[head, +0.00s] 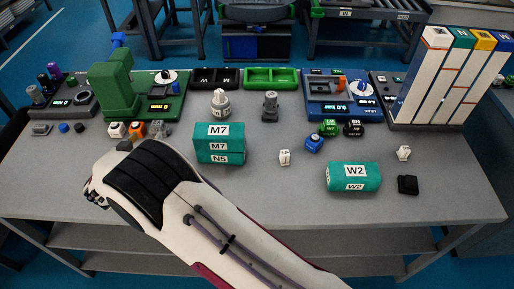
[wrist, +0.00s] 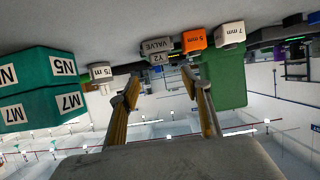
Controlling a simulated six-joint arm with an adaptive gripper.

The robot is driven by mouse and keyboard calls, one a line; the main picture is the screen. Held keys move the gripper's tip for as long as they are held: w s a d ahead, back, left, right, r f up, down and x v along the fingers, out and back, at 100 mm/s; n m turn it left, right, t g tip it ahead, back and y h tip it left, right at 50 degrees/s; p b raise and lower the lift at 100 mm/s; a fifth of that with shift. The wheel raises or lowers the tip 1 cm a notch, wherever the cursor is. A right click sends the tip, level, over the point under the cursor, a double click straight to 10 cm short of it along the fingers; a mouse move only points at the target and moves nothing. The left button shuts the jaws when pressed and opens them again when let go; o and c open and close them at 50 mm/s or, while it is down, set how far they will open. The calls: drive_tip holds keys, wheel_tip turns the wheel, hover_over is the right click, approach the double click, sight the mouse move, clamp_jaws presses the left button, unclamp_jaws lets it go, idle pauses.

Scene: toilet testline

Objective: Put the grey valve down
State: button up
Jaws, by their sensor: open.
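The grey valve (wrist: 157,45) is a small grey block lettered VALVE. In the wrist view, which looks upside down, it rests on the table ahead of my gripper (wrist: 160,77), in line with the gap between the fingers. In the head view the grey valve (head: 160,129) stands right of the orange block, in front of the green machine. My gripper is open, its two yellowish fingers spread with nothing held between them. The fingers appear apart from the valve. In the head view my arm hides most of the gripper.
An orange 5 mm block (wrist: 195,39) and a white 7 mm block (wrist: 230,35) stand beside the valve. The teal M7/N5 box (head: 219,143) stands to the right in the head view. The green machine (head: 115,84) is behind. The table's front right is partly clear.

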drive_tip(key=w+d+r+y, duration=0.2)
drive_tip(key=w+d+r, duration=0.1)
drive_tip(key=r, duration=0.6)
drive_tip(key=w+d+r+y, duration=0.2)
drive_tip(key=w+d+r, duration=0.15)
drive_tip(key=r, duration=0.55)
drive_tip(key=s+d+r+n+g+y, duration=0.1)
drive_tip(key=s+d+r, duration=0.3)
drive_tip(key=d, duration=0.3)
drive_tip(key=s+d+r+g, duration=0.1)
drive_tip(key=s+d+r, duration=0.25)
drive_tip(key=d, duration=0.25)
drive_tip(key=s+d+r+n+g+y, duration=0.1)
drive_tip(key=s+d+r+g, duration=0.15)
drive_tip(key=d+r, duration=0.35)
drive_tip(key=s+d+f+m+g+h, duration=0.1)
drive_tip(key=s+d+f+h, duration=0.2)
drive_tip(key=s+d, duration=1)
drive_tip(key=s+d+f+m+g+h, duration=0.1)
drive_tip(key=s+d+f, duration=0.5)
drive_tip(key=s+d, duration=0.7)
drive_tip(key=s+g+h, duration=0.1)
drive_tip(key=s+h, duration=0.1)
drive_tip(key=s, duration=0.2)
drive_tip(key=shift+d+f, duration=0.15)
drive_tip(key=shift+d, duration=0.15)
